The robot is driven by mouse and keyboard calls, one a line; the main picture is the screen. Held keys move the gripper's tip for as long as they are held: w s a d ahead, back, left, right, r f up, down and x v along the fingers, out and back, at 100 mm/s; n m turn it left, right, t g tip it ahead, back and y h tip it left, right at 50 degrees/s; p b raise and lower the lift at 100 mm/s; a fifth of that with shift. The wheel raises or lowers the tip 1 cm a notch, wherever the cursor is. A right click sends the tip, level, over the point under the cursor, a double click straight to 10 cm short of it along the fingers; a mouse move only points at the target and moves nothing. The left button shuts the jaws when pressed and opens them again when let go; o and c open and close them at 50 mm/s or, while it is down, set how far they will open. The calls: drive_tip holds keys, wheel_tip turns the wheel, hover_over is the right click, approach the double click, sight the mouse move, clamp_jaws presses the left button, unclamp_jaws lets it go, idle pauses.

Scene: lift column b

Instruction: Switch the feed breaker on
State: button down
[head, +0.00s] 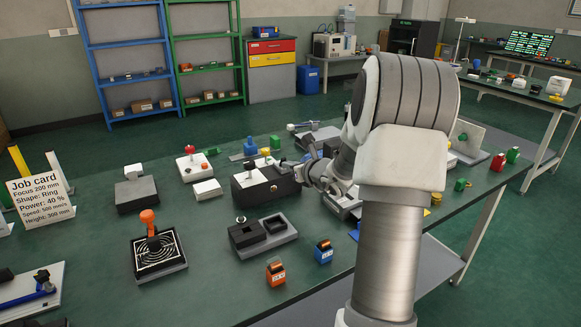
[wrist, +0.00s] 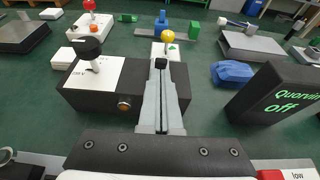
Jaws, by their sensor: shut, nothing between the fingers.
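A black box (wrist: 105,104) with a white top plate stands left of my gripper in the wrist view. The print is too small to read, so I cannot tell whether this is the feed breaker. In the head view this box (head: 262,187) is mid-bench. My gripper (wrist: 160,66) is shut and empty, over the box's right part. Its fingers hide some of the box. In the head view my gripper (head: 307,166) is partly hidden by my arm.
A dark display (wrist: 278,98) reading "Quorvin off" stands right of the fingers. A yellow knob (wrist: 168,36) rises beyond the fingertips, and a blue lump (wrist: 232,72) lies beyond to the right.

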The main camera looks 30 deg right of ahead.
drive_tip(key=shift+r+p, duration=0.15)
drive_tip(key=shift+p, duration=0.15)
drive_tip(key=shift+w+g+p, duration=0.1)
drive_tip(key=shift+g+p, duration=0.2)
drive_tip(key=shift+p, duration=0.3)
